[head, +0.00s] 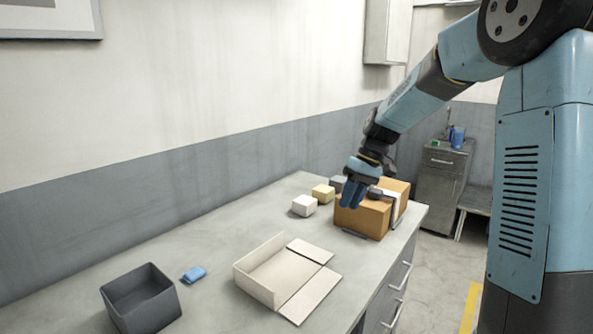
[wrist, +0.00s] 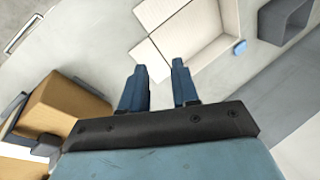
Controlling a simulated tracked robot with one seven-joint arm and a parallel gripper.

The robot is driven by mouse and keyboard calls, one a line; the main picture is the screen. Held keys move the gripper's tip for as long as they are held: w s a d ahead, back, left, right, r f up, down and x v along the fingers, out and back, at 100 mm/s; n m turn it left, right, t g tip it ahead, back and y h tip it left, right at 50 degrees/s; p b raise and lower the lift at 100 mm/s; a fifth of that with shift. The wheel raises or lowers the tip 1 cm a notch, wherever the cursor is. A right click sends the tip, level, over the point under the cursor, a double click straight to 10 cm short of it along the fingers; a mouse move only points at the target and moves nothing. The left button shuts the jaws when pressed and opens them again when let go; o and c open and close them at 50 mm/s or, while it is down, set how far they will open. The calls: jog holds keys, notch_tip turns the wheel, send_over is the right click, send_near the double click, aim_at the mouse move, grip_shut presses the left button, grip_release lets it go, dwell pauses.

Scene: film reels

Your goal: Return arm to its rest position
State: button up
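My gripper (wrist: 159,88) has blue fingers, which stand apart in the wrist view with nothing between them, so it is open and empty. In the head view my gripper (head: 350,192) hangs above the workbench (head: 220,255) at its far right end, in front of the brown cardboard box (head: 361,221). In the wrist view the brown box (wrist: 62,105) lies to the left of the fingers. I cannot tell from these frames whether the fingers touch the box. My arm reaches down to the bench from the upper right.
An open cream carton (head: 262,278) lies with flaps spread mid-bench. A dark grey bin (head: 140,300) and a small blue item (head: 194,274) are at the front left. White (head: 304,205), yellow (head: 323,193) and grey (head: 337,183) blocks sit near the wall. A cabinet (head: 441,185) stands behind.

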jog(key=s+d+r+m+t+h, duration=0.1)
jog(key=s+d+r+m+t, duration=0.1)
jog(key=s, duration=0.7)
jog(key=s+d+r+m+t+h, duration=0.1)
jog(key=s+d+r, duration=0.3)
jog(key=s, duration=0.6)
jog(key=s+d+r+m+t+h, duration=0.2)
jog(key=s+r+m+t, duration=0.1)
jog(key=s, duration=0.7)
jog(key=shift+s+d+t, duration=0.15)
jog(key=shift+d+t, duration=0.25)
jog(key=shift+t, duration=0.2)
jog(key=shift+d, duration=0.1)
